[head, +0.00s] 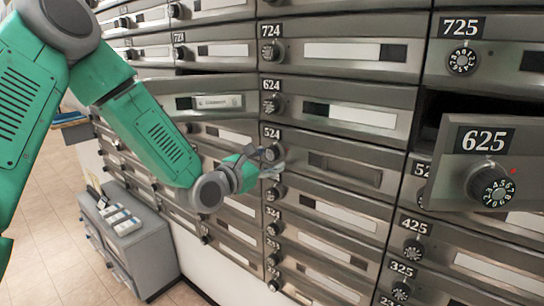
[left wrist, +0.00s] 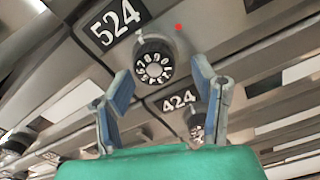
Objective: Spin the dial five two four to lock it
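The 524 mailbox door (head: 345,168) is in the middle of the head view, closed in the wall of boxes. The round black dial with white digits (left wrist: 155,65) sits just below that plate. My left gripper (head: 268,163) is at the 524 dial in the head view and partly hides it. In the left wrist view, its two blue-padded fingers (left wrist: 162,88) are spread apart, on either side of the dial's lower area, with no clear contact. My right gripper is not in view.
The 625 door (head: 475,150) at right stands out from the wall, with a dark gap behind. The 424 dial (left wrist: 195,125) lies just below, near the right finger. A grey cabinet (head: 135,245) with small boxes stands on the floor at lower left.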

